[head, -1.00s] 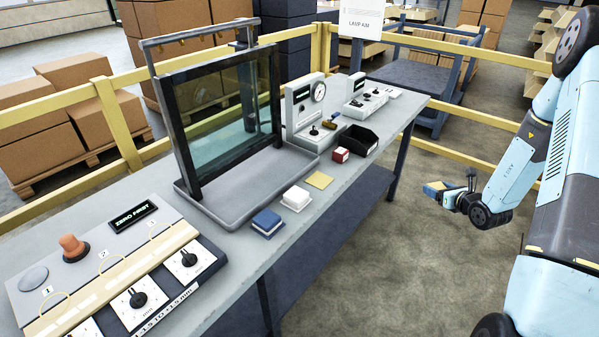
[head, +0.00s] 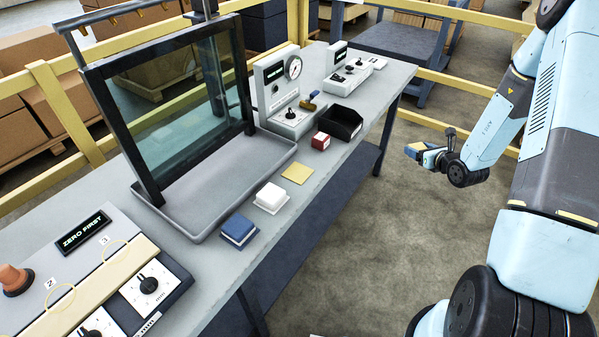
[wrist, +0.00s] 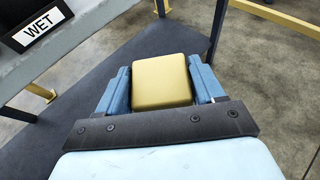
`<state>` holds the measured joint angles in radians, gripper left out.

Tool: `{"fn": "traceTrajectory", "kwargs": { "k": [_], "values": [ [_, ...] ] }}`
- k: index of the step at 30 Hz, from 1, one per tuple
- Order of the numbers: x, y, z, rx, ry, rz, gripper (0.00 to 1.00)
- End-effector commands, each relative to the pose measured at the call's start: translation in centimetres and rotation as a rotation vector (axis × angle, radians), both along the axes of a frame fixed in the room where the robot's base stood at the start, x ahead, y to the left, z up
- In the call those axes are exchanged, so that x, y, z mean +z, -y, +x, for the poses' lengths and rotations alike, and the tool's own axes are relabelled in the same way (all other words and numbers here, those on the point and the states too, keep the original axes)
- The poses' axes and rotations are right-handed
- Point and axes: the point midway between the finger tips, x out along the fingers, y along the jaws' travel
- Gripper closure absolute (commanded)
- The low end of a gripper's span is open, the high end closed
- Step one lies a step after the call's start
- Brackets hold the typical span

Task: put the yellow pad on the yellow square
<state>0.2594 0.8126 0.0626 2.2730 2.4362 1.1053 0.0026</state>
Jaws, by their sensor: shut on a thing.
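The yellow pad (wrist: 161,81) is held between the two blue fingers of my gripper (wrist: 160,86) in the wrist view. In the head view my gripper (head: 414,151) is out over the floor, to the right of the bench and apart from it. The pad is small there, with a bit of yellow showing at the fingertips. The flat yellow square (head: 297,173) lies bare on the bench near its front edge. It sits between a white pad (head: 271,196) and a red block (head: 320,140).
A blue pad (head: 239,230) is left of the white pad. A black bin (head: 342,123) stands behind the red block. A glass panel (head: 175,110) rises from a grey tray (head: 215,193). The bench edge and lower shelf lie between my gripper and the square.

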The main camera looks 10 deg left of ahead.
Motion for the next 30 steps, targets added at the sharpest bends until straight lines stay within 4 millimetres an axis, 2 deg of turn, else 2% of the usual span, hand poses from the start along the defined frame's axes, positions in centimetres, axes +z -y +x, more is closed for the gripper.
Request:
{"fn": "traceTrajectory", "kwargs": {
  "k": [5,8,11,14,18,20,24,30],
  "values": [
    [0.1,-1.0,0.0,0.017,0.0,-0.001,0.63],
    [0.9,-2.3,-0.4,0.052,0.001,0.0,0.63],
    [2.7,-4.7,-1.4,0.127,0.005,-0.001,0.63],
    [5.1,-8.4,-3.3,0.242,0.006,-0.002,0.63],
    [8.5,-13.6,-7.2,0.431,0.006,-0.002,0.63],
    [9.9,-15.7,-9.2,0.513,0.005,-0.002,0.63],
    [12.8,-19.9,-14.5,0.707,0.004,-0.001,0.63],
    [15.5,-23.6,-21.6,0.941,0.0,-0.001,0.63]
  ]
}}
